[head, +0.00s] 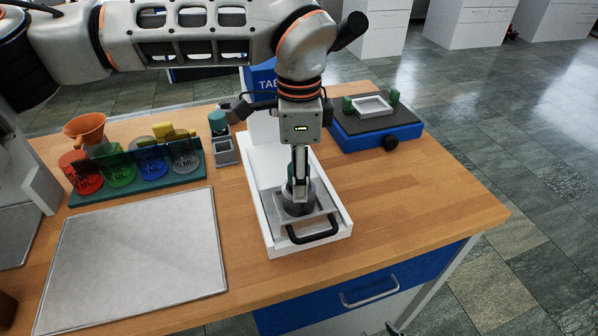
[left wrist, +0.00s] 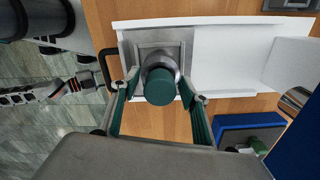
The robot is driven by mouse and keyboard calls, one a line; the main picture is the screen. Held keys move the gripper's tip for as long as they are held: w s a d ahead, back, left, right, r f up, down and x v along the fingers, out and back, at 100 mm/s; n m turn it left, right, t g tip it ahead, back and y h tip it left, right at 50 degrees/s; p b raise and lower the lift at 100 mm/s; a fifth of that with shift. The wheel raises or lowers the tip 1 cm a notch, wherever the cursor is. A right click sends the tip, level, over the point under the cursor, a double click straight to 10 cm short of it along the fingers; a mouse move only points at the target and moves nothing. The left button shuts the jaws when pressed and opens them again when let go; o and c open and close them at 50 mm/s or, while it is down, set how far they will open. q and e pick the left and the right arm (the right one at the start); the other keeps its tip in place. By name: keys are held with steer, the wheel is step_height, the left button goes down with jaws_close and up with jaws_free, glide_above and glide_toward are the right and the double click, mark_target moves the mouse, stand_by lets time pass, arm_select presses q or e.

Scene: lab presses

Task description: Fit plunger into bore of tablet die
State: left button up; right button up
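The tablet die is a dark grey cylinder (head: 297,204) on a metal plate with a black handle; its grey body shows in the left wrist view (left wrist: 157,58). The plunger's round teal top (left wrist: 160,87) stands over the die in the left wrist view. It is mostly hidden behind my gripper in the head view. How deep it sits in the bore cannot be told. My left gripper (head: 299,180) points down over the die. Its fingers (left wrist: 159,93) are apart, one on each side of the plunger, with gaps. My right gripper (left wrist: 88,80) shows small at left; its fingers are unclear.
The plate lies in a white press base (head: 262,190). A grey holder with a teal-topped piece (head: 224,150) stands left of it. A green rack (head: 140,172) holds several coloured cups. A grey mat (head: 135,260) lies front left. A blue scale (head: 380,137) stands right. The right tabletop is clear.

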arm_select(q)
steer(key=shift+r, duration=0.1)
step_height(320, 180, up, 12)
steer(key=shift+f, duration=0.1)
stand_by(0.6)
steer(key=shift+s, duration=0.1)
